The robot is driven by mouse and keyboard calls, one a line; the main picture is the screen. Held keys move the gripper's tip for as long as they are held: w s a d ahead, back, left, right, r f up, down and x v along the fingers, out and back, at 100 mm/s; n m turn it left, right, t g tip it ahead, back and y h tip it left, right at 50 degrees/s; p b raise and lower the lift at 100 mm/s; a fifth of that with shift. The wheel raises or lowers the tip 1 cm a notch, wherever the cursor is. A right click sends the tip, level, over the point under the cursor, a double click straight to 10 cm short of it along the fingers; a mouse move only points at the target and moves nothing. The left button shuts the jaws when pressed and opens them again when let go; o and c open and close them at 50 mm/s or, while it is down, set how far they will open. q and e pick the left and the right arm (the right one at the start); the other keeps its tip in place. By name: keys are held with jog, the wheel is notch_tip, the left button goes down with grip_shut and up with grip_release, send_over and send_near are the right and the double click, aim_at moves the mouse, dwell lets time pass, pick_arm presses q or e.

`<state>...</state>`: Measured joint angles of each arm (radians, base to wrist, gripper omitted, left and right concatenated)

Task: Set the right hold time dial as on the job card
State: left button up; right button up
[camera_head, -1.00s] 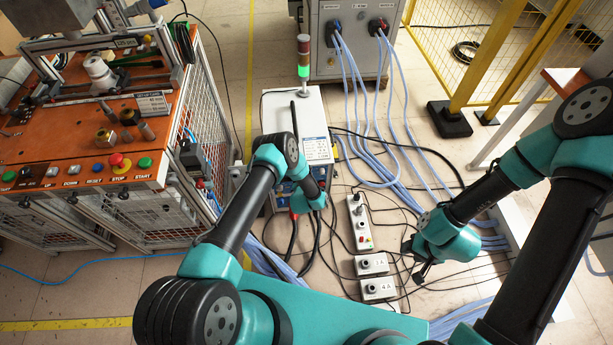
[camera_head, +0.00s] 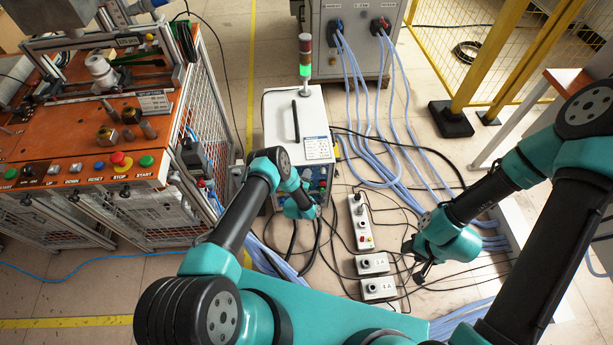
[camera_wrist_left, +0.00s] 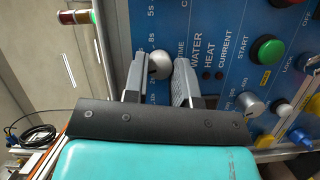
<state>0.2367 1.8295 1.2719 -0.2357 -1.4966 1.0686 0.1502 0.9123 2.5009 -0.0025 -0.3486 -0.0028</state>
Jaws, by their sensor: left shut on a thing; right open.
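My left gripper (camera_wrist_left: 160,72) is at the front panel of the white heater cabinet (camera_head: 275,110). In the left wrist view its two grey fingers are shut on a round silver dial knob (camera_wrist_left: 159,62) on the blue panel. A scale with second marks and the word TIME lie beside this knob; its pointer cannot be made out. A second silver knob (camera_wrist_left: 250,103) sits further right, clear of the fingers. In the head view my left wrist hides the dials. A white card (camera_head: 318,148) lies on the cabinet top, its text too small to read. My right gripper (camera_head: 424,270) is open and empty over the floor.
A green START button (camera_wrist_left: 268,50) and yellow and blue knobs share the panel. A signal tower (camera_head: 305,62) lit green stands on the cabinet. An orange workbench (camera_head: 60,120) is at left. Small control boxes (camera_head: 373,263) and cables cover the floor at right.

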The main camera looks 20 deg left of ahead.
pick_arm(q)
jog(key=shift+n, duration=0.5)
jog(key=o, duration=0.9)
jog(key=s, duration=1.7)
jog(key=shift+s+a+f, duration=0.1)
jog(key=shift+s, duration=0.1)
